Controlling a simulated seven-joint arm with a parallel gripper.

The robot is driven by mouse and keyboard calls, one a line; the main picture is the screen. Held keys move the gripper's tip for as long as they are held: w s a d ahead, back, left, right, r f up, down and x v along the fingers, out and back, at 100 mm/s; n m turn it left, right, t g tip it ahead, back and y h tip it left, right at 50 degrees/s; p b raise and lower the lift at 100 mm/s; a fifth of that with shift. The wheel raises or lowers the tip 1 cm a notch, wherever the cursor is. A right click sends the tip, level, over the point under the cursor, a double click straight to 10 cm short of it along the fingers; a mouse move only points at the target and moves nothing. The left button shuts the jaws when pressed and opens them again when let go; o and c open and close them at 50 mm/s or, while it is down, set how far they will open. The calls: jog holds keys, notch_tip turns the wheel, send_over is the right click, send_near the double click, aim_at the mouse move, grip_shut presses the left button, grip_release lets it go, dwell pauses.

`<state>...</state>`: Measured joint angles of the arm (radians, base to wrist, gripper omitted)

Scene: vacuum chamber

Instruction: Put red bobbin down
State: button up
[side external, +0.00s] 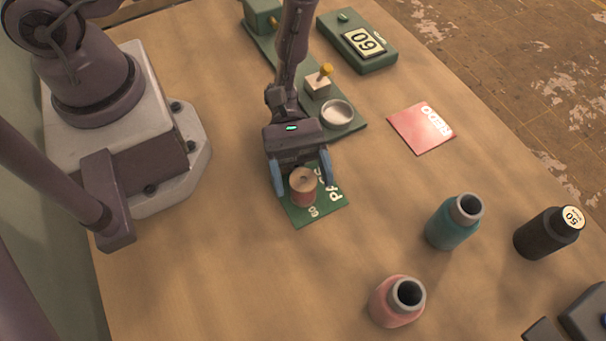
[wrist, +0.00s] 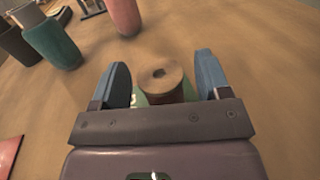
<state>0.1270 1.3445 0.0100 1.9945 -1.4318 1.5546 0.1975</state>
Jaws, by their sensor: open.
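The red bobbin (side external: 303,187) stands upright on the green card (side external: 327,205), which carries white lettering partly hidden by the bobbin and my gripper. My gripper (side external: 304,188) is open, with one blue finger on each side of the bobbin. In the wrist view the bobbin (wrist: 161,82) shows its round top with a centre hole, between the spread fingers of my gripper (wrist: 161,80). A gap shows on both sides of it there. The green card (wrist: 139,99) is mostly hidden below.
A red card (side external: 421,128) lies to the right. A green device with a round pan (side external: 337,114) and a display box reading 60 (side external: 362,42) stand behind. A teal bottle (side external: 453,222), a pink bottle (side external: 397,302) and a black bottle (side external: 546,234) stand front right. The table left of the pink bottle is clear.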

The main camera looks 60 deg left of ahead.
jog(key=v, duration=1.1)
jog(key=shift+w+a, duration=0.1)
jog(key=shift+a, duration=0.2)
jog(key=shift+r, duration=0.1)
jog(key=s+a+r+m+t+y, duration=0.1)
jog(key=r+m+y, duration=0.4)
jog(key=r, duration=0.5)
jog(key=s+a+r+m+t+y, duration=0.2)
jog(key=a+r+m+t+y, duration=0.2)
jog(key=r, duration=0.7)
jog(key=s+a+r+m+t+y, duration=0.2)
jog(key=a+r+m+t+y, duration=0.1)
jog(key=r+m+y, duration=0.3)
notch_tip(320, 180, up, 4)
jog(key=shift+r+t+y, duration=0.2)
jog(key=shift+t+y, duration=0.7)
jog(key=shift+y, duration=0.2)
jog(key=shift+s+a, duration=0.1)
